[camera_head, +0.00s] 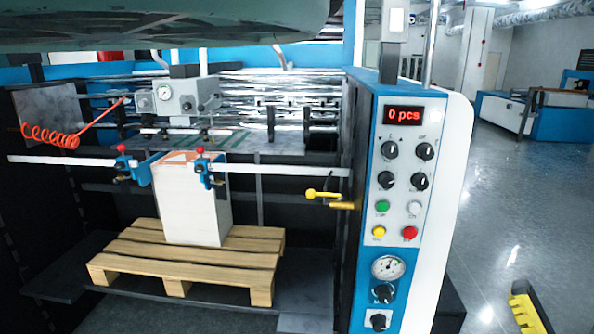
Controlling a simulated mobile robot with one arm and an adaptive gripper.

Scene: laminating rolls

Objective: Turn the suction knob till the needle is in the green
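A small round gauge (388,267) with a white face sits low on the blue and white control panel (402,165). Its needle and any green band are too small to read surely. A black knob (383,293) is directly below the gauge, and another black knob (378,320) is near the panel's bottom edge. Their labels are not legible, so I cannot tell which is the suction knob. A second small gauge (164,93) is on the grey feeder head (185,101). My gripper is not in view.
Above the gauge are several black knobs, coloured buttons and a red "0 pcs" display (403,115). A yellow handle (324,195) juts out left of the panel. A paper stack (195,210) stands on a wooden pallet (190,260). A yellow-black object (525,308) is at lower right.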

